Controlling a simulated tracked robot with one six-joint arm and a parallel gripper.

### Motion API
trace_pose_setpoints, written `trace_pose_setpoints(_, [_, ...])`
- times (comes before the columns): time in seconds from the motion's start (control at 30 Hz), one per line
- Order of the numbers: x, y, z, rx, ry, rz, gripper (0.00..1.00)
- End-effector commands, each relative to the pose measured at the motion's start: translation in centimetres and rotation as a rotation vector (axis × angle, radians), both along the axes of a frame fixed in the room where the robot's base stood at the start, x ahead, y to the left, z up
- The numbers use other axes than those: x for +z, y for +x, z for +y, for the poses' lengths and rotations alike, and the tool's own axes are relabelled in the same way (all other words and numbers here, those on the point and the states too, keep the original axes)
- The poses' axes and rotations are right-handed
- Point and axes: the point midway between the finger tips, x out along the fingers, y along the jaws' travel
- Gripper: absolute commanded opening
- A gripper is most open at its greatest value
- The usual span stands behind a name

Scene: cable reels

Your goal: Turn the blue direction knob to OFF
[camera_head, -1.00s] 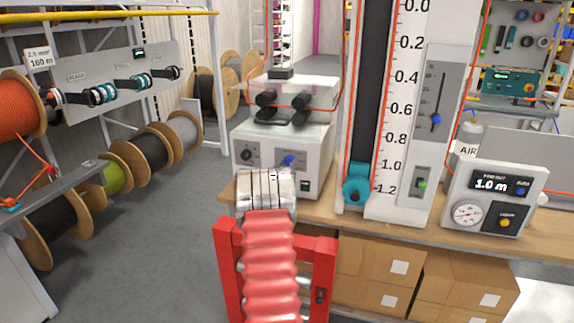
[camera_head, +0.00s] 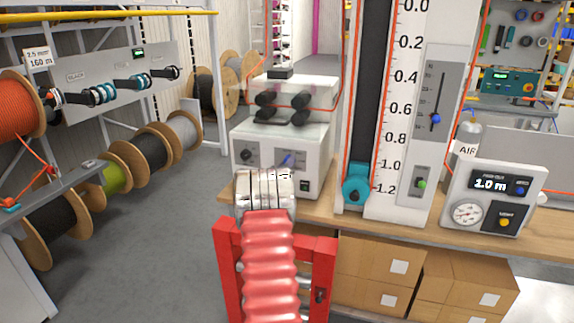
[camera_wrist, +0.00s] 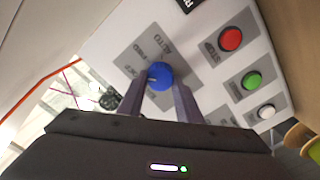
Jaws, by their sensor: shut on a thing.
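The blue direction knob (camera_wrist: 159,75) sits on a grey label plate (camera_wrist: 138,52) on a white panel in the wrist view. My gripper (camera_wrist: 161,86) is shut on it, one dark finger on each side. A small mark on the knob's face lies toward its left side. The plate's lettering is partly legible, with AUTO near the top; I cannot tell exactly which label the mark meets. In the head view the blue knob (camera_head: 287,160) shows on the front of the white machine (camera_head: 316,154), above my arm's silver wrist. My fingers are hidden there.
In the wrist view, red (camera_wrist: 230,39), green (camera_wrist: 251,80) and white (camera_wrist: 266,111) buttons sit right of the knob. In the head view, a black knob (camera_head: 247,155) is left of the blue one. A measuring column (camera_head: 400,150) stands right of the machine.

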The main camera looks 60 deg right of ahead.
Motion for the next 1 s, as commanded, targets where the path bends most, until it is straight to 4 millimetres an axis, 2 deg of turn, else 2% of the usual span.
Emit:
trace_pose_setpoints(0.03, [-0.21, 0.51, 0.28, 0.009, 0.001, 0.020, 0.09])
trace_pose_setpoints(0.57, [-0.29, 0.73, 0.39, 0.012, -0.005, 0.063, 0.09])
trace_pose_setpoints(0.6, [-0.30, 0.75, 0.40, 0.012, -0.005, 0.063, 0.32])
trace_pose_setpoints(0.87, [-0.21, 0.54, 0.28, 0.008, -0.006, 0.061, 0.50])
trace_pose_setpoints(1.0, [-0.15, 0.43, 0.22, 0.006, -0.008, 0.060, 0.50])
